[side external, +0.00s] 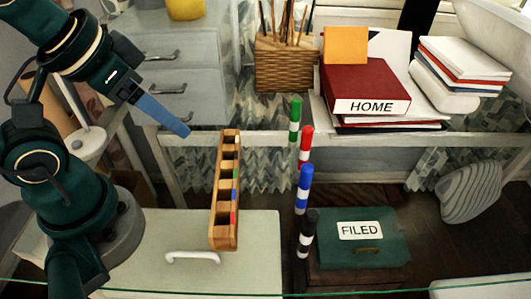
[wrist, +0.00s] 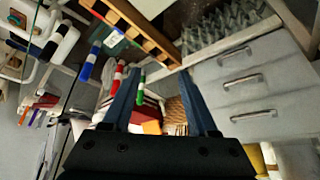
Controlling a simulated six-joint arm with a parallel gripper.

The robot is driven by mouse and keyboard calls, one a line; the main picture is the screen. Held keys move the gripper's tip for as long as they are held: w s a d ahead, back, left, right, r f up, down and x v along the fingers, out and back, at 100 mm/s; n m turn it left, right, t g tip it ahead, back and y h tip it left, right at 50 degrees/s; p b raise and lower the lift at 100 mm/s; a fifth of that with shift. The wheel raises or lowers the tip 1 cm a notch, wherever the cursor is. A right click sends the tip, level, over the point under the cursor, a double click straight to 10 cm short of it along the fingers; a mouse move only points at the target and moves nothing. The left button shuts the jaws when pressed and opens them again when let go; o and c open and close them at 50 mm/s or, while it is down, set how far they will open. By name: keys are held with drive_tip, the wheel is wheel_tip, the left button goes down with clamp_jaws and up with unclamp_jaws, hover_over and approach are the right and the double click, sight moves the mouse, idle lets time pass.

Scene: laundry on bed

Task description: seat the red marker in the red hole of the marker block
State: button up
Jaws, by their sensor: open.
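The red marker (side external: 305,145) stands upright in a row with the green marker (side external: 295,122), the blue marker (side external: 304,188) and the black marker (side external: 307,235). The red marker also shows in the wrist view (wrist: 118,76), left of my fingers. The wooden marker block (side external: 222,241) lies left of the row, with dark holes along its top and coloured marks on its right side, red nearest the front. No marker shows in its holes. My gripper (side external: 188,132) is open and empty, raised to the upper left of the block, apart from the markers; its fingers also show in the wrist view (wrist: 162,74).
A wicker basket (side external: 285,65) with sticks and a red HOME binder (side external: 365,88) are at the back. A green FILED box (side external: 358,240) appears right of the markers. Grey drawers (side external: 170,75) are behind my arm. A clear gap lies between block and markers.

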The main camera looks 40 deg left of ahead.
drive_tip(key=w+d+r+n, duration=0.1)
drive_tip(key=w+d+r, duration=0.1)
drive_tip(key=w+r, duration=0.5)
drive_tip(key=n+g+y, duration=0.2)
drive_tip(key=n, duration=0.2)
hover_over(305, 142)
wheel_tip(305, 142, down, 3)
drive_tip(key=f, duration=0.7)
drive_tip(key=s+f, duration=0.1)
drive_tip(key=f, duration=0.3)
drive_tip(key=shift+d+f, duration=0.1)
drive_tip(key=shift+d, duration=0.1)
drive_tip(key=shift+x, duration=2.55)
drive_tip(key=shift+w, duration=0.15)
